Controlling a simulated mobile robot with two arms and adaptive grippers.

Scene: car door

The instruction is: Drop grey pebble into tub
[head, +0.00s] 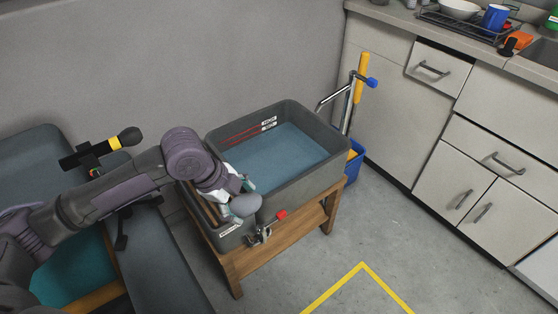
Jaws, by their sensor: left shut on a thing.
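The grey pebble (245,206) is a smooth oval stone. My left gripper (239,197) comes in from the left and is shut on the pebble, over the near left part of the grey tub. The tub (312,186) is a large rectangular basin with blue water in its main part, and it stands on a wooden stand. My arm and gripper hide part of the tub's near left end. My right gripper is not in view.
A tap with a red handle (281,215) sticks out from the tub's near side. A blue bucket (354,163) stands behind the tub, near a yellow-handled tool (361,78). Cabinets (480,150) line the right. The floor in front is clear.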

